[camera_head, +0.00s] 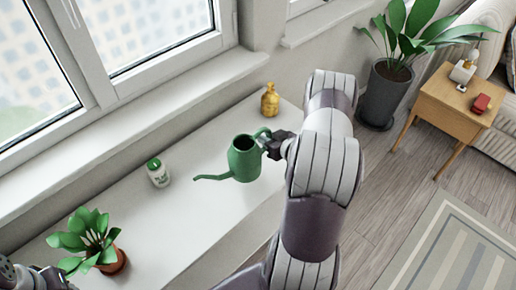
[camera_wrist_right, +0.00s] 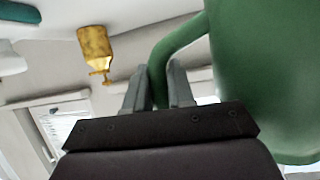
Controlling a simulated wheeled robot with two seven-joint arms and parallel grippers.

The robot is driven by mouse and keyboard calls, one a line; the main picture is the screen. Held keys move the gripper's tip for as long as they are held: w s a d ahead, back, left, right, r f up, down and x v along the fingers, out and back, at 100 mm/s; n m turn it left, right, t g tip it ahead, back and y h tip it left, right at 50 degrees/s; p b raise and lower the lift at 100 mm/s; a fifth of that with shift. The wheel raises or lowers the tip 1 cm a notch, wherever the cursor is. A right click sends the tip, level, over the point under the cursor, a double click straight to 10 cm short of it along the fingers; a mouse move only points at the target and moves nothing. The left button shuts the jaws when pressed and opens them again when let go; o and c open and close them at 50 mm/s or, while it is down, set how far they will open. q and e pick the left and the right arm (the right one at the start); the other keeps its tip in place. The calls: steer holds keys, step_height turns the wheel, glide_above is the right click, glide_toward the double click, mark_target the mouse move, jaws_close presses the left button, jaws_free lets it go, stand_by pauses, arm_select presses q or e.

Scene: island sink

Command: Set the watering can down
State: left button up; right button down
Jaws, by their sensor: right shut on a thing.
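The green watering can (camera_head: 243,160) is over the white counter in the head view, roughly upright, its spout pointing left. I cannot tell whether its base touches the counter. My right gripper (camera_head: 272,145) is shut on its handle. In the right wrist view, the fingers of the right gripper (camera_wrist_right: 158,85) close around the handle, and the can's green body (camera_wrist_right: 265,75) fills the right side. A grey part of my left arm shows at the bottom left corner of the head view; its fingers cannot be made out.
On the white counter (camera_head: 150,225) stand a potted plant (camera_head: 90,240), a white bottle with green cap (camera_head: 157,172) and a golden bottle (camera_head: 270,100). Clear counter lies between the plant and the can. A wooden side table (camera_head: 455,105) and large plant (camera_head: 390,80) are right.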

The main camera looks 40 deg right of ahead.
steer(key=shift+w+a+f, duration=0.15)
steer(key=shift+w+f, duration=0.25)
steer(key=shift+f, duration=0.55)
steer(key=shift+w+a+f, duration=0.15)
steer(key=shift+w+f, duration=0.2)
steer(key=shift+f, duration=0.65)
steer(key=shift+w+a+f, duration=0.15)
steer(key=shift+w+f, duration=0.25)
steer(key=shift+f, duration=0.55)
steer(key=c, duration=1)
jaws_free()
steer(key=shift+o, duration=0.2)
steer(key=shift+s+r, duration=0.1)
steer(key=shift+r, duration=0.2)
steer(key=v, duration=1.1)
steer(key=shift+s, duration=0.4)
